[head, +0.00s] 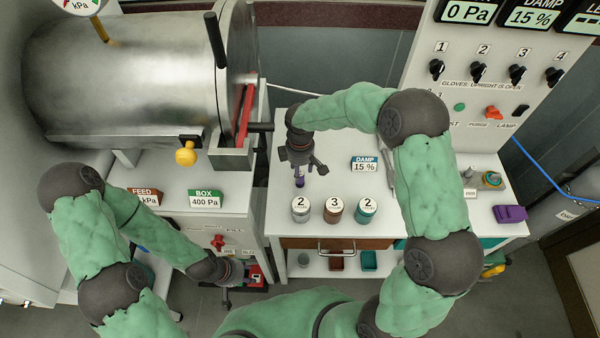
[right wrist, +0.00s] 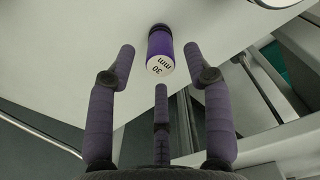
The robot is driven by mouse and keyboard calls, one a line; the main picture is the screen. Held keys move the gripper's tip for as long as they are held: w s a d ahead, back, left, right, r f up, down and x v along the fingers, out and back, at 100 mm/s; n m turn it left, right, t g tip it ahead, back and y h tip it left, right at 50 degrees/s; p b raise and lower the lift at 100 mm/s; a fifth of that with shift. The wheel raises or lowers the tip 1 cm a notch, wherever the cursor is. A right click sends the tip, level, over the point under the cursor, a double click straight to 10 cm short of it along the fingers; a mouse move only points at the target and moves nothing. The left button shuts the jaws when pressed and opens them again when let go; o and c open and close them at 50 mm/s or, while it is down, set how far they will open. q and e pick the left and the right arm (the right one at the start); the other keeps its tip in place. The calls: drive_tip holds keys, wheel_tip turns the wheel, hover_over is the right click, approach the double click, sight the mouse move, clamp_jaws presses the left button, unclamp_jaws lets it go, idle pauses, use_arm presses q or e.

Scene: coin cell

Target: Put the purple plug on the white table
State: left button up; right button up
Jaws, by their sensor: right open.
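The purple plug (head: 299,181) is a small cylinder on the white table (head: 335,180), near its left side. In the right wrist view, the plug (right wrist: 160,50) shows its purple side and a white end marked 30 mm. It appears to stand on the white surface. My right gripper (head: 306,165) is open just above the plug. Its fingers (right wrist: 162,62) are spread around the plug's near end in the picture, with no clear contact. My left gripper (head: 238,280) hangs low at the left, in front of the cabinet; its fingers are too small to judge.
Three numbered jars (head: 333,210) stand along the table's front. A purple block (head: 510,213) lies at the far right. A metal chamber (head: 130,80) fills the left; the switch panel (head: 490,90) stands at the back right.

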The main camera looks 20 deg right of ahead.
wheel_tip(320, 180, up, 9)
drive_tip(key=p, duration=0.1)
drive_tip(key=shift+f, duration=0.1)
idle(0.3)
